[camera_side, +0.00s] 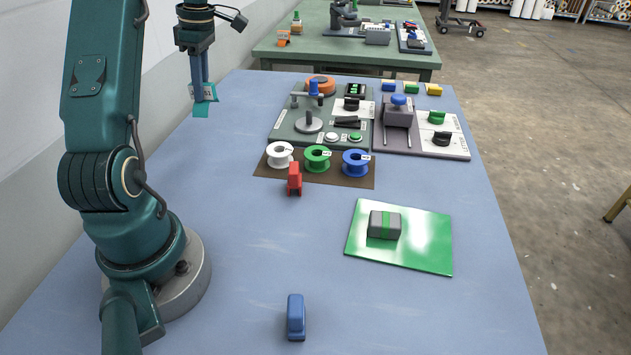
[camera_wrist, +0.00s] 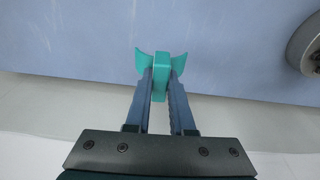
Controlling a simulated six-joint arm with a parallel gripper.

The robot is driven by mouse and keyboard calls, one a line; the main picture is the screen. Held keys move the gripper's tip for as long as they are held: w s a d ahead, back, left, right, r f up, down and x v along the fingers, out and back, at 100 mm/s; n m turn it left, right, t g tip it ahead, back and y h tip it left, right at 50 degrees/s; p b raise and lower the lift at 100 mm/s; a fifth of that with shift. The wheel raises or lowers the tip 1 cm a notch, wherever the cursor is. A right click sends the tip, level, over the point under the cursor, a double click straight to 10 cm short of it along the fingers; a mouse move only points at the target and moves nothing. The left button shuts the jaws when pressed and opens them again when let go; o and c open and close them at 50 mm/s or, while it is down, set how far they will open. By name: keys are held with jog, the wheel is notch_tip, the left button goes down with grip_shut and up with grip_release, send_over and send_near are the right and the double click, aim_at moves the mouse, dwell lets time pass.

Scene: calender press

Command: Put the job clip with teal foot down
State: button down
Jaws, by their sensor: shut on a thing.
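My gripper (camera_side: 205,86) is shut on the job clip with teal foot (camera_side: 203,108) and holds it in the air above the far left part of the blue table. The wrist view shows the teal clip (camera_wrist: 161,66) between the two fingers of my gripper (camera_wrist: 161,90), its foot flaring out to both sides. In the side view a pale label shows on the clip near the fingertips. The clip is apart from the table, with bare blue surface behind it in the wrist view.
A red clip (camera_side: 294,180) and a blue clip (camera_side: 296,316) stand on the table (camera_side: 220,270). White, green and blue spools sit on a brown mat (camera_side: 265,170). A grey block with a green stripe (camera_side: 384,225) lies on a green sheet (camera_side: 425,250). Control panels (camera_side: 283,128) stand behind.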

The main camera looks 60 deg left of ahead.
jog(key=w+d+m+t, duration=0.1)
jog(key=w+d+m, duration=0.4)
jog(key=d, duration=0.8)
jog(key=w+d+m, duration=0.5)
jog(key=d, duration=0.9)
jog(key=s+d+r+m+t, duration=0.1)
jog(key=s+d+m, duration=0.3)
jog(key=d, duration=0.5)
jog(key=s+d+r+m+t, duration=0.1)
jog(key=s+d+m, duration=0.35)
jog(key=d, duration=0.55)
jog(key=s+d+f, duration=0.1)
jog(key=d+f, duration=0.1)
jog(key=d, duration=0.1)
jog(key=s+d+f, duration=0.2)
jog(key=d+f, duration=0.1)
jog(key=d, duration=0.1)
jog(key=s+d+f, duration=0.1)
jog(key=d+f, duration=0.1)
jog(key=d, duration=0.1)
jog(key=shift+s+d+f, duration=0.15)
jog(key=shift+f, duration=1.95)
